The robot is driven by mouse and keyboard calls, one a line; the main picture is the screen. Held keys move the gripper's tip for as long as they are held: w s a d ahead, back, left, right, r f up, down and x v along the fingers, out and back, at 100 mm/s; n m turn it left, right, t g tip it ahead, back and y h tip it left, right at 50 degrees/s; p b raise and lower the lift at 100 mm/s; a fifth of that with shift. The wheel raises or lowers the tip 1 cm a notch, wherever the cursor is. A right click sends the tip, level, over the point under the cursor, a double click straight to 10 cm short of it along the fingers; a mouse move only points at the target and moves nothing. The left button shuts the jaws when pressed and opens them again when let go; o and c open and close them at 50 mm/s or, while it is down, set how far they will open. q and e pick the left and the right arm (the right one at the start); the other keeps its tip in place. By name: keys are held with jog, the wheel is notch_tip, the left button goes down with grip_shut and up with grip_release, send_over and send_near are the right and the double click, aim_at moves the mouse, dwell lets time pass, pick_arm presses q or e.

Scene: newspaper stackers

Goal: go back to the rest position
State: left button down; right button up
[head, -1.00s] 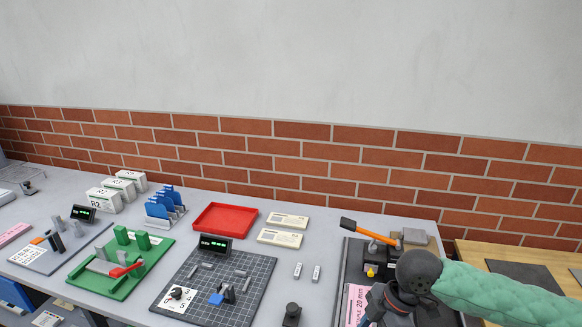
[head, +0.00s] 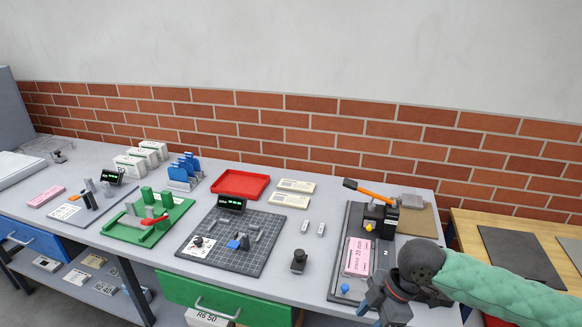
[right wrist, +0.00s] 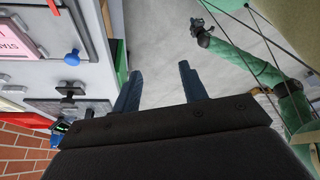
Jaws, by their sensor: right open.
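My right gripper (head: 372,306) is at the lower right in the head view, in front of the bench's front edge, on the end of my green-padded right arm. In the right wrist view its two blue-grey fingers (right wrist: 160,88) stand apart with nothing between them. The same view shows my other green-padded arm, with a dark gripper (right wrist: 203,33) hanging at its end over the floor. That gripper is too small to read. My left arm does not show in the head view.
A green drawer (head: 222,300) is below. A wooden table (head: 470,225) stands right.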

jog(key=s+a+f+m+t+y, duration=0.1)
jog(key=s+a+f+m+t, duration=0.25)
jog(key=a+f, duration=0.4)
jog(key=s+d+f+m+h, duration=0.5)
jog(key=s+d+f+m, duration=0.65)
jog(key=s+m, duration=0.2)
jog(key=s+x, duration=0.2)
jog(key=x, duration=1)
jog(key=s+f+x, duration=0.1)
jog(key=s+x, duration=0.1)
jog(key=x, duration=0.9)
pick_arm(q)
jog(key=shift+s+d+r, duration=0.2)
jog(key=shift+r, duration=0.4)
pick_arm(e)
jog(key=s+f, duration=0.4)
jog(key=f, duration=0.8)
jog(key=s+f+g, duration=0.1)
jog(key=s+f, duration=0.2)
jog(key=f, duration=0.9)
jog(key=shift+s+f, duration=0.3)
jog(key=shift+s, duration=0.05)
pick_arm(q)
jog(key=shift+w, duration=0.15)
pick_arm(e)
jog(key=shift+a, duration=0.1)
